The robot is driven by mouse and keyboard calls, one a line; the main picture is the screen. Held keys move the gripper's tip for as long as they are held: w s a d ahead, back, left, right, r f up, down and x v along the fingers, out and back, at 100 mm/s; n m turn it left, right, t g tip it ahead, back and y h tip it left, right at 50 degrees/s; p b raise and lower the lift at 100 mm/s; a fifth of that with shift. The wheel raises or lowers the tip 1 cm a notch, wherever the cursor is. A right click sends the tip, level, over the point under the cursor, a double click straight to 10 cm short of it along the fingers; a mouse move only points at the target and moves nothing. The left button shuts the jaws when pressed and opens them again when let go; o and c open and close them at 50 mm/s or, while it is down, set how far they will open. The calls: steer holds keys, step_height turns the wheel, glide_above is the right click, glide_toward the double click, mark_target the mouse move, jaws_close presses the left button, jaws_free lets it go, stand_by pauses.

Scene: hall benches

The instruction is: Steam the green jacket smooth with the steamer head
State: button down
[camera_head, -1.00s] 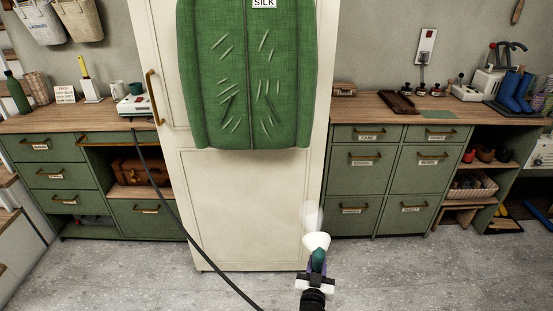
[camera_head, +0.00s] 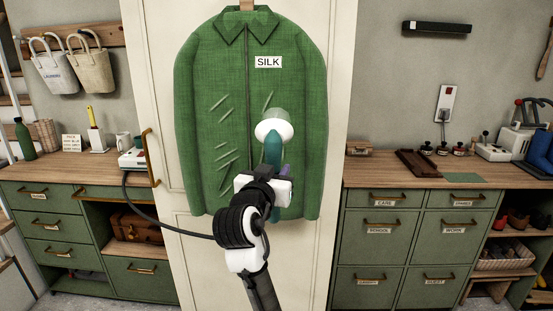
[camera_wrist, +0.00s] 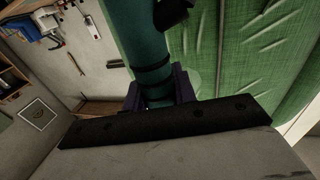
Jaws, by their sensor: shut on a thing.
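The green jacket (camera_head: 205,135) hangs on a cream door with a "SILK" label on its chest. Several slanting creases show on its left half. One shows at upper right, and my arm hides part of that half. The wrist view also shows creases on the jacket (camera_wrist: 240,60). My gripper (camera_head: 273,172) is shut on the teal handle of the steamer head (camera_head: 273,133), in front of the jacket's right half. Its white end points up, with a pale, steam-like plume above it. I cannot tell whether it touches the cloth. The wrist view shows the teal handle (camera_wrist: 141,38) between the jaws.
The white steamer base (camera_head: 133,159) stands on the left counter (camera_head: 60,169), and its dark hose (camera_head: 150,218) runs to my gripper. Another counter (camera_head: 370,172) with small items stands to the right. A door handle (camera_head: 150,157) juts out left of the jacket.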

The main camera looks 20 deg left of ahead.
mark_target(272, 162)
steer(key=r, duration=0.1)
steer(key=s+r, duration=0.1)
steer(key=r, duration=0.1)
steer(key=shift+s+a, duration=0.2)
steer(key=shift+s, duration=0.05)
steer(key=shift+w+a+f, duration=0.1)
steer(key=shift+w+a, duration=0.15)
steer(key=shift+w, duration=0.6)
steer(key=shift+w+a+r, duration=0.1)
steer(key=shift+w+a, duration=0.1)
steer(key=shift+w, duration=0.65)
steer(key=shift+w+a+f, duration=0.1)
steer(key=shift+w+a, duration=0.15)
steer(key=shift+w, duration=0.6)
